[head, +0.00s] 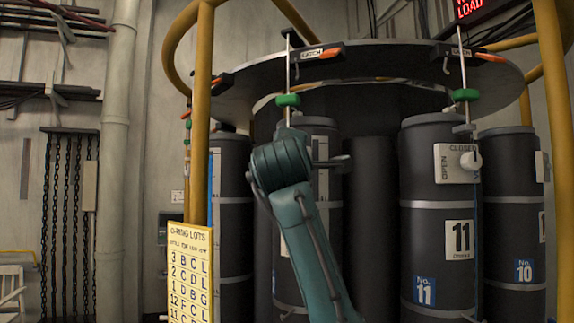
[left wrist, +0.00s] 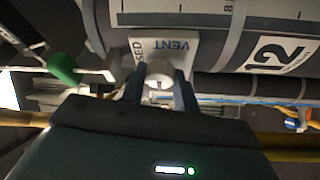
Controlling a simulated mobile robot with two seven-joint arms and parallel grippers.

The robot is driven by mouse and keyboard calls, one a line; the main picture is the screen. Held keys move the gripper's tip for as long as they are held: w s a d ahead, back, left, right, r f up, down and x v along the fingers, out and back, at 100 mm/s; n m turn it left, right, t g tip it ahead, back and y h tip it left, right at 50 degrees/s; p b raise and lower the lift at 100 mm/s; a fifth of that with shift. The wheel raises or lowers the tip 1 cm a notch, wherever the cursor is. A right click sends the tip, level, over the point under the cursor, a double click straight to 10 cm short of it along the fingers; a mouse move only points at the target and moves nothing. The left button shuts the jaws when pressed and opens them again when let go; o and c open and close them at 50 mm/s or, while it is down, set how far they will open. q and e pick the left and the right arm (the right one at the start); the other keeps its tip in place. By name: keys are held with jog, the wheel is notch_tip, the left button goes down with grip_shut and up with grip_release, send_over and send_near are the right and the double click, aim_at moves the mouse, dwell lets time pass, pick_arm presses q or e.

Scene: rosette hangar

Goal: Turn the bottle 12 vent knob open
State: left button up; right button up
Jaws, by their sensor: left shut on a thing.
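Bottle 12 (head: 330,220) is a dark grey cylinder, partly hidden behind my left arm in the head view. In the left wrist view, bottle 12 (left wrist: 215,82) lies sideways with its "12" label at right. Its white vent plate (left wrist: 190,45) reads "VENT", with part of "CLOSED" showing. The round white vent knob (left wrist: 160,76) sits on this plate between the two dark fingers of my left gripper (left wrist: 160,84), which is shut on it. In the head view the arm hides the knob and plate, and most of the gripper. My right gripper is not in view.
Bottle 11 (head: 440,235) stands to the right with its own white vent plate (head: 455,165) and knob; bottle 10 (head: 512,215) is beyond it. A round metal canopy (head: 370,75) hangs above. A yellow post (head: 200,130) and a lot board (head: 190,270) stand left.

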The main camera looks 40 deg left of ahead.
pick_arm(q)
jog(key=shift+n, duration=0.3)
jog(key=o, duration=1)
jog(key=shift+s, duration=0.1)
jog(key=b+v, duration=0.4)
jog(key=v, duration=0.9)
jog(key=shift+d+r, duration=0.1)
jog(key=shift+r, duration=0.05)
